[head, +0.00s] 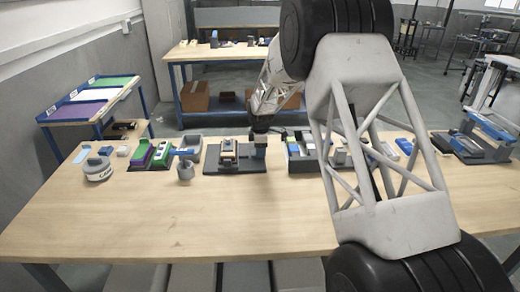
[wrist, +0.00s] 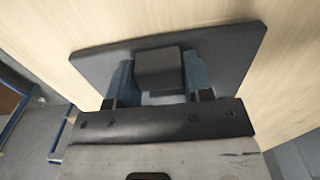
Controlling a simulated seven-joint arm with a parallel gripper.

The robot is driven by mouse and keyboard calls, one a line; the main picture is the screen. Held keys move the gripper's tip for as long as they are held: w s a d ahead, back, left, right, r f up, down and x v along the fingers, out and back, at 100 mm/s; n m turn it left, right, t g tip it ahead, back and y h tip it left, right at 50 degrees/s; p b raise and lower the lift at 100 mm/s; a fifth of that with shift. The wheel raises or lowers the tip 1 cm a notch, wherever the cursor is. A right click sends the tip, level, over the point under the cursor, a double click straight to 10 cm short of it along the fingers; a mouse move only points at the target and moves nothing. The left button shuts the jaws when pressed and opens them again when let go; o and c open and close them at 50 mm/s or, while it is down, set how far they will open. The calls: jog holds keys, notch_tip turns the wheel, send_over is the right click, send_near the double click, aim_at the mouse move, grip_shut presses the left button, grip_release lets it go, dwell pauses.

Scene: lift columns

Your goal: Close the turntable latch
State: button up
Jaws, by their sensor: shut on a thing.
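A dark flat plate (head: 213,165) lies on the wooden table, left of the middle in the head view. It bears a small tan and white part (head: 228,152). My gripper (head: 259,147) is lowered at the plate's right end. In the wrist view a dark grey block (wrist: 159,70) stands on a dark plate (wrist: 228,48), between the blue-grey fingers of my gripper (wrist: 160,82). The fingers are shut on this block. I cannot tell which part is the turntable latch or how it is set, and the block's lower side is hidden.
Left of the plate stand a grey cup (head: 185,171), a green and purple piece (head: 142,155) and a white round container (head: 97,170). Right of it is a dark tray (head: 300,164) with small parts, partly behind my arm. The table's front is clear.

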jog(key=shift+a, duration=1.05)
jog(key=o, duration=0.6)
jog(key=shift+o, duration=0.2)
jog(key=shift+r, duration=0.15)
notch_tip(320, 180, up, 7)
dwell(0.6)
